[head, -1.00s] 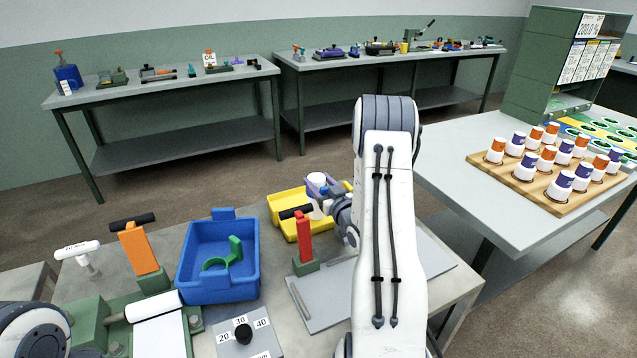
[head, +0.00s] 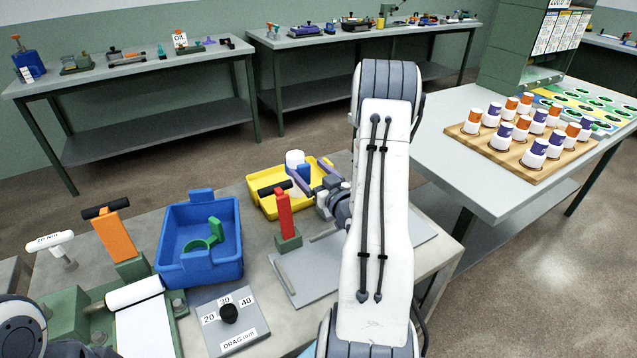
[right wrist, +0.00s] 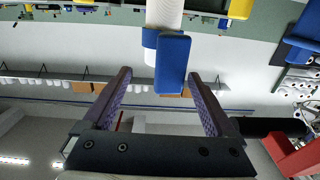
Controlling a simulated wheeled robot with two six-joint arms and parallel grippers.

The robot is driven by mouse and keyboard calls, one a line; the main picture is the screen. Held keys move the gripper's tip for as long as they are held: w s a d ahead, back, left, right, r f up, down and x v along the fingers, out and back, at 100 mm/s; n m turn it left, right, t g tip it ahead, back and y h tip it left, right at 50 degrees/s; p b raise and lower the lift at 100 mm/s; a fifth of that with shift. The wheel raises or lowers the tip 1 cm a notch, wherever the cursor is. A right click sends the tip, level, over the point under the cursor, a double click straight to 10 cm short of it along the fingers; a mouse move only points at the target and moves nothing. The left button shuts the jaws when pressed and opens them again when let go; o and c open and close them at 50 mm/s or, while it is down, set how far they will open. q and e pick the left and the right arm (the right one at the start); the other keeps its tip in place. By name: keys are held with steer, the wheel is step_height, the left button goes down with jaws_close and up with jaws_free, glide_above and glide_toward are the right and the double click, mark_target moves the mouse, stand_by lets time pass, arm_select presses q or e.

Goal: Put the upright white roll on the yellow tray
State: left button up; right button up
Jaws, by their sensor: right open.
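The upright white roll (head: 295,158) shows in the head view at the far part of the yellow tray (head: 262,203), with blue at its lower part. It looks to stand in the tray, but its foot is hidden by my fingers. My right gripper (head: 300,178) is open, its purple fingers reaching in from the right at the roll. In the right wrist view the white roll (right wrist: 163,14) and a blue block (right wrist: 173,64) lie ahead, between the lines of my open fingers (right wrist: 158,95), with nothing gripped. My left gripper is out of view.
A red post with a black handle (head: 284,215) stands just in front of the tray. A blue bin (head: 200,265) with a green piece is left of it. A drag dial panel (head: 228,318) lies nearer.

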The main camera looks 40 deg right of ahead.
steer(key=v, duration=0.5)
steer(key=shift+s+b, duration=0.1)
steer(key=shift+b, duration=0.25)
